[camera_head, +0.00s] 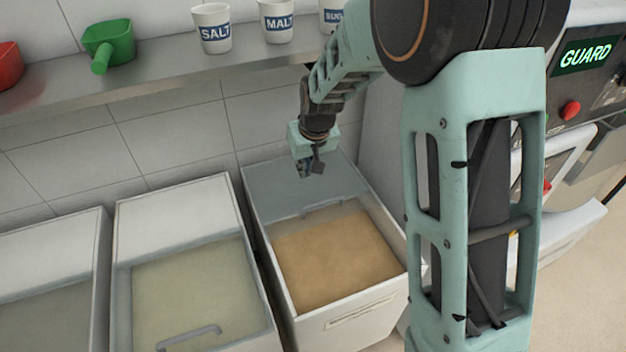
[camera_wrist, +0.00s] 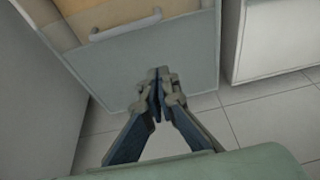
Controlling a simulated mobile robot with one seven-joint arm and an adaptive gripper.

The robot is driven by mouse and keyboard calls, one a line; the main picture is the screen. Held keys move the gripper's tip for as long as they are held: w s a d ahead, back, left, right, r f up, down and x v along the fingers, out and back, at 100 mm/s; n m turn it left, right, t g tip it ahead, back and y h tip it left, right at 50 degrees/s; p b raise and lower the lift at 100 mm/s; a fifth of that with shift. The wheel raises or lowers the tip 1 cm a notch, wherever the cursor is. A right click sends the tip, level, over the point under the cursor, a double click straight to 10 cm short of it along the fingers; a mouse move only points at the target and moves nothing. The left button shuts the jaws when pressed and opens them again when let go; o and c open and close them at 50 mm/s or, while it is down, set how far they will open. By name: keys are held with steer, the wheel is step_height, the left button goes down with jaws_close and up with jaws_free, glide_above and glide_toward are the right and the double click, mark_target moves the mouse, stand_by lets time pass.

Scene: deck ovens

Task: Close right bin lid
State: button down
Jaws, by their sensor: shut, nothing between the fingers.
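The right bin (camera_head: 360,315) is a white box with tan powder (camera_head: 335,258) showing in its front part. Its lid (camera_head: 277,190) is a grey see-through panel over the back part, with a bar handle (camera_head: 322,208) at its front edge. The bin is open in front of that handle. My gripper (camera_head: 310,172) is shut and empty, above the back part of the lid, behind the handle. In the wrist view, the shut fingertips (camera_wrist: 160,76) lie over the grey lid (camera_wrist: 185,52), with the handle (camera_wrist: 125,25) beyond them. I cannot tell if they touch the lid.
The middle bin (camera_head: 180,215) has its clear panel forward, with the handle (camera_head: 190,337) near the front. Another bin (camera_head: 50,245) stands at left. A shelf (camera_head: 170,75) above holds a green scoop (camera_head: 110,42) and labelled cups (camera_head: 212,28). A machine (camera_head: 590,90) is at right.

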steer(key=b, duration=0.1)
glide_above(307, 212)
steer(key=w+a, duration=0.2)
steer(key=w, duration=0.1)
steer(key=f, duration=0.8)
steer(key=shift+w+d+f, duration=0.2)
steer(key=shift+f, duration=0.2)
steer(key=shift+s+d+f, duration=0.1)
steer(key=shift+s+f, duration=0.1)
steer(key=shift+f, duration=0.05)
steer(key=shift+s+d+f, duration=0.1)
steer(key=shift+s+d, duration=0.25)
steer(key=shift+s, duration=0.45)
steer(key=shift+s+d+f, duration=0.1)
steer(key=shift+s+d, duration=0.2)
steer(key=shift+s, duration=0.45)
